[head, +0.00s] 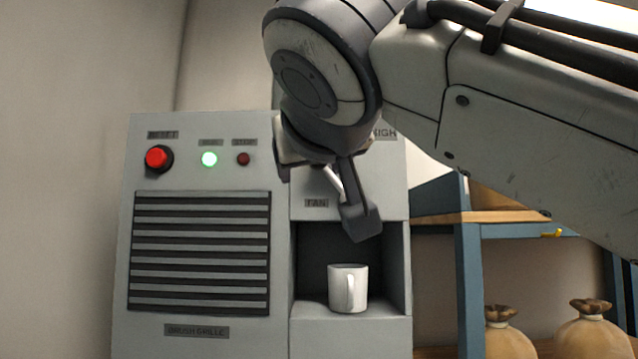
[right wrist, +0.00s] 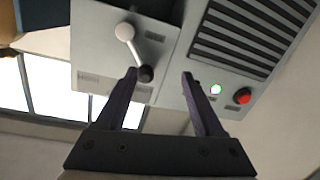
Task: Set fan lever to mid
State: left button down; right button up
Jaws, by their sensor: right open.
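The fan lever has a pale round hub and rod with a black knob (right wrist: 146,73), seen in the right wrist view. The rod leans toward the panel's label edge; the label near the knob is too small to read. In the head view only part of its pale rod (head: 334,183) shows behind my right gripper (head: 322,197). That gripper is open and empty at the panel, its fingers also in the right wrist view (right wrist: 159,75). The knob is close beside the left-hand fingertip there; I cannot tell whether they touch. My left gripper is not in view.
The grey machine (head: 280,240) has a red button (head: 158,158), a lit green lamp (head: 209,159) and a grille (head: 200,250). A white mug (head: 348,288) stands in the recess below the lever. A blue-framed shelf (head: 467,290) and tied sacks (head: 508,335) are at right.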

aim_at(318, 167)
jog(key=shift+m+t, duration=0.4)
jog(key=shift+m, duration=0.1)
jog(key=w+r+p, duration=0.1)
jog(key=w, duration=0.2)
jog(key=w+r+p, duration=0.1)
jog(key=w+p, duration=0.1)
jog(key=w+r+p, duration=0.1)
jog(key=w+p, duration=0.1)
jog(key=w, duration=0.1)
jog(key=shift+w+d+r, duration=0.3)
jog(key=shift+w+d, duration=0.05)
jog(key=shift+d, duration=0.05)
jog(key=shift+w+f+p, duration=0.15)
jog(key=shift+w+p, duration=0.15)
jog(key=shift+w, duration=0.3)
grip_shut()
